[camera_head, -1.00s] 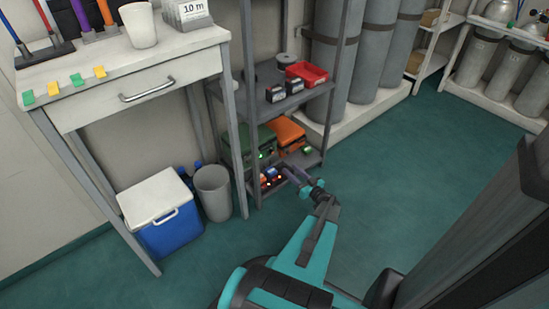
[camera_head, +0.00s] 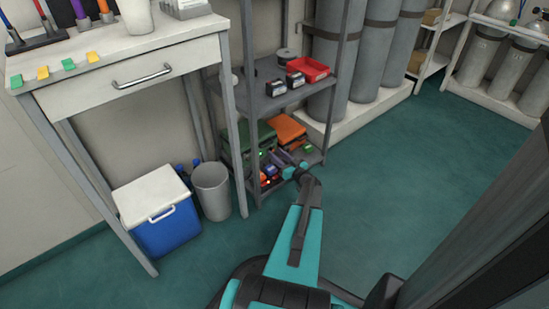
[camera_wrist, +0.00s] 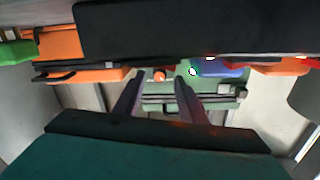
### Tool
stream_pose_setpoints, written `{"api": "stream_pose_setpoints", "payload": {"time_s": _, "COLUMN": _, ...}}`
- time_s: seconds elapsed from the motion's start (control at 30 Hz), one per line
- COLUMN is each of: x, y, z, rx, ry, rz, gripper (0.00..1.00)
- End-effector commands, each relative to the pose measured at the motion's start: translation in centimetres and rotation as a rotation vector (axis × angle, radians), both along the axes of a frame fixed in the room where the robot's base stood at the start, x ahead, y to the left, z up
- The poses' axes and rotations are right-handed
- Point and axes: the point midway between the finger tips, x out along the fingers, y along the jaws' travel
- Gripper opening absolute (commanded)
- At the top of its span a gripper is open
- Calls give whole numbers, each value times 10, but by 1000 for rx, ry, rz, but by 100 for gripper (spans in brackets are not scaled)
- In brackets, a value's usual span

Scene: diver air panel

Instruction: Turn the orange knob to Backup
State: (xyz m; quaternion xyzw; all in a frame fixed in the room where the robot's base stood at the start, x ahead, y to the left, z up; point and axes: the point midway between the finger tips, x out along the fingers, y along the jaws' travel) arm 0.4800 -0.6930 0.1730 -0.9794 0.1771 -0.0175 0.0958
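My gripper (camera_wrist: 158,98) shows in the wrist view with its two dark fingers apart and nothing held between them. A small bright orange-red round spot (camera_wrist: 159,75) shows in the gap, beyond the fingertips; I cannot tell whether it is the orange knob or a lamp. No Backup label is readable. In the head view my gripper (camera_head: 281,158) reaches into the low part of the grey rack, close to a green case (camera_head: 262,135) and an orange case (camera_head: 288,128). The wrist view also shows the green case (camera_wrist: 190,105) behind the fingers.
Small coloured items with lights, one blue (camera_wrist: 222,71), lie close around the gripper. The grey rack's upper shelf (camera_head: 275,101) holds a red tray (camera_head: 307,69) and black boxes. A bin (camera_head: 211,188) and blue cooler (camera_head: 165,228) stand left. The floor at right is clear.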

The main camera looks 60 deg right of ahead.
Motion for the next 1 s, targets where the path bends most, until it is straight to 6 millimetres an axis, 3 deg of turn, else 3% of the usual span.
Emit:
{"api": "stream_pose_setpoints", "payload": {"time_s": 0.2, "x": 13, "y": -4, "z": -1, "rx": 0, "ry": 0, "rz": 1, "gripper": 37}}
{"api": "stream_pose_setpoints", "payload": {"time_s": 0.5, "x": 13, "y": -5, "z": 0, "rx": 0, "ry": 0, "rz": 0, "gripper": 37}}
{"api": "stream_pose_setpoints", "payload": {"time_s": 0.73, "x": 13, "y": -5, "z": 0, "rx": 0, "ry": 0, "rz": 0, "gripper": 0}}
{"api": "stream_pose_setpoints", "payload": {"time_s": 0.77, "x": 13, "y": -5, "z": 0, "rx": 0, "ry": 0, "rz": 0, "gripper": 0}}
{"api": "stream_pose_setpoints", "payload": {"time_s": 0.8, "x": 10, "y": 19, "z": 3, "rx": 3, "ry": 1, "rz": 0, "gripper": 0}}
{"api": "stream_pose_setpoints", "payload": {"time_s": 0.87, "x": 13, "y": 5, "z": 0, "rx": 1, "ry": -1, "rz": 3, "gripper": 0}}
{"api": "stream_pose_setpoints", "payload": {"time_s": 1.0, "x": 14, "y": 0, "z": 0, "rx": 2, "ry": 0, "rz": 8, "gripper": 0}}
